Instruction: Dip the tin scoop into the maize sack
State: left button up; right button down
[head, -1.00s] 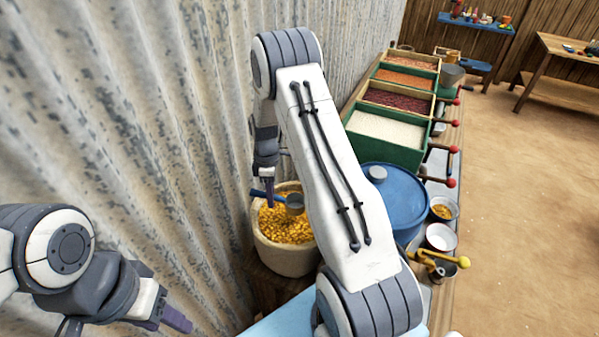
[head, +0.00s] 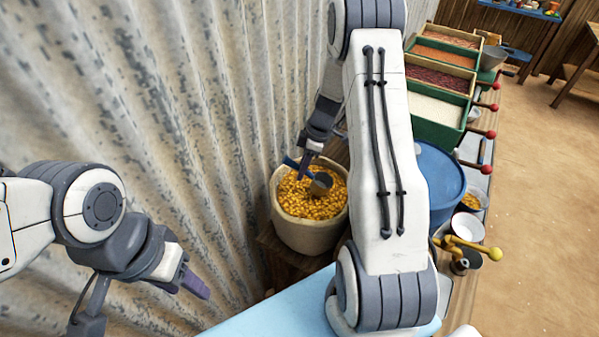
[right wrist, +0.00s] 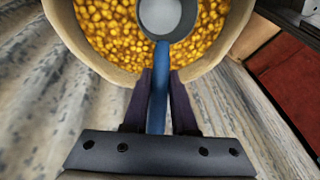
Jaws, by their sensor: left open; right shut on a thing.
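The maize sack (head: 300,236) is a pale, round, open sack full of yellow kernels, by the corrugated wall; its rim and kernels also fill the top of the right wrist view (right wrist: 95,60). My right gripper (head: 303,172) is shut on the blue handle of the tin scoop (head: 321,184). In the right wrist view the handle lies between the fingers (right wrist: 160,88) and the grey bowl (right wrist: 166,18) is over the kernels. I cannot tell whether the bowl touches them. My left gripper (head: 195,285) is open and empty at the lower left, apart from the sack.
A blue drum (head: 438,185) stands right of my right arm. Grain boxes, such as the green one with white grain (head: 436,132), line the counter behind. Small bowls (head: 471,201) and a yellow-knobbed handle (head: 494,254) are at the right. A light blue surface (head: 275,312) lies in front.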

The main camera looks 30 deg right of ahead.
aim_at(317, 176)
jog(key=shift+s+d+f+t+y+b, duration=0.25)
jog(key=shift+f+t+y+b, duration=0.15)
jog(key=shift+b, duration=0.75)
jog(key=shift+s+d+f+t+y+b, duration=0.1)
jog(key=shift+d+f+t+y+b, duration=0.2)
jog(key=shift+b, duration=0.85)
jog(key=f+b, duration=0.1)
jog(key=f+y+b, duration=0.1)
jog(key=s+d+f+t+b, duration=0.1)
jog(key=shift+f+y+b, duration=0.3)
jog(key=shift+b, duration=0.05)
jog(key=shift+w+a, duration=0.15)
jog(key=shift+f+g+h+p, duration=0.25)
jog(key=shift+g+h+p, duration=0.2)
jog(key=shift+h, duration=0.25)
jog(key=shift+a, duration=0.1)
jog(key=shift+f, duration=0.1)
jog(key=shift+f+b, duration=0.25)
jog(key=shift+b, duration=0.55)
